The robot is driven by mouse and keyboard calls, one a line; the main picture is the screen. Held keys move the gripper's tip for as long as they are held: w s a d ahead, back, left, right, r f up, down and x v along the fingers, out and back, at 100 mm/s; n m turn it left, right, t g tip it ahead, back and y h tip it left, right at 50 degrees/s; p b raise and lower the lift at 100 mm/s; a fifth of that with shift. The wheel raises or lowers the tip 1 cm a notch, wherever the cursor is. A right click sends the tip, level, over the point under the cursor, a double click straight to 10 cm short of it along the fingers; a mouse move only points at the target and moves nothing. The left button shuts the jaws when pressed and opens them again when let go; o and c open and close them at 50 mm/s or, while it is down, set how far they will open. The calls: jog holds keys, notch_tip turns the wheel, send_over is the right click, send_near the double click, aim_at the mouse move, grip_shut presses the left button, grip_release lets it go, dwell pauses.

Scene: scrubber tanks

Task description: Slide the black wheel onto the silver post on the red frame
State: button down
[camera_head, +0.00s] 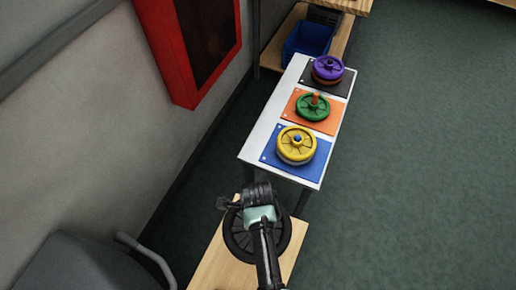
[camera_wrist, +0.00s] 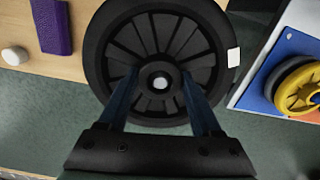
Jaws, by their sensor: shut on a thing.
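The black wheel (camera_head: 237,243) is spoked and shows in the head view at the bottom, under my gripper (camera_head: 258,216). In the wrist view my gripper (camera_wrist: 160,78) has its two fingers shut on the hub of the wheel (camera_wrist: 118,45), which faces the camera. The light spot at the hub's centre is too small to identify. A red frame (camera_head: 182,67) around a dark panel is on the wall at the upper left of the head view. I see no silver post on it, and I cannot tell whether it is the task's frame.
A white table (camera_head: 254,146) holds yellow (camera_head: 304,151), green (camera_head: 313,115) and purple (camera_head: 328,76) wheels on blue, orange and black plates. The wooden table (camera_head: 206,272) is below my gripper, with a purple block (camera_wrist: 51,26) and a white round piece (camera_wrist: 15,56). Floor is clear right.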

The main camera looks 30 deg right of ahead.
jog(key=shift+w+r+p, duration=0.2)
jog(key=shift+r+p, duration=1.5)
jog(key=shift+r, duration=0.1)
jog(key=shift+r, duration=0.1)
jog(key=shift+s+r+p, duration=0.1)
jog(key=shift+r+p, duration=1.55)
jog(key=shift+p, duration=0.35)
jog(key=shift+r+p, duration=0.95)
jog(key=shift+f, duration=0.1)
